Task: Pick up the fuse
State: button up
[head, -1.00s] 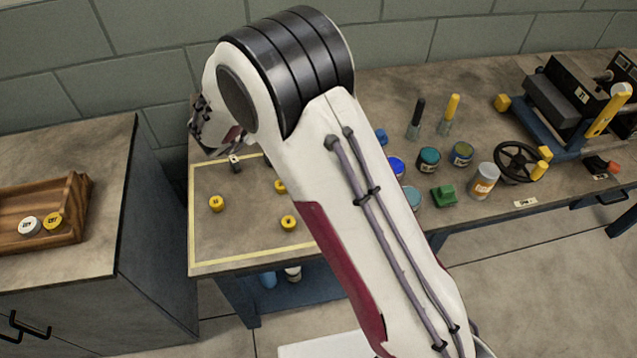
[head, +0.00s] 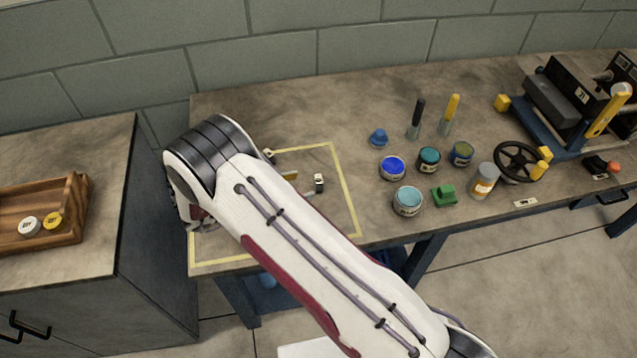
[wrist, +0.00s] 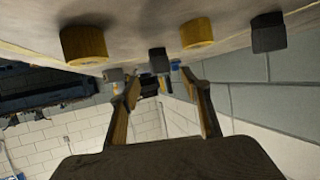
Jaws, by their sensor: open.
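I cannot tell for sure which piece is the fuse. In the head view, a small dark piece with a pale top (head: 319,182) stands inside the yellow-taped area, and another small piece (head: 268,155) shows near its back edge. In the wrist view, which looks upside down, a dark grey piece (wrist: 158,60) appears between and beyond my fingertips. A dark block (wrist: 268,33) and two yellow round pieces, one near (wrist: 84,46) and one farther (wrist: 196,33), stand beside it. My gripper (wrist: 160,82) is open with nothing between its fingers. My arm hides most of it in the head view.
Paint cans (head: 392,168), a green piece (head: 444,196), a spray can (head: 484,181) and a handwheel (head: 517,162) stand to the right. A wooden tray (head: 72,205) with two round pieces sits on the left cabinet. The wall is close behind the bench.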

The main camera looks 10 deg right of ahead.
aim_at(315, 182)
jog(key=shift+d, duration=0.1)
dwell(0.3)
jog(key=shift+x, duration=1.25)
jog(key=shift+x, duration=2.6)
jog(key=c, duration=1.2)
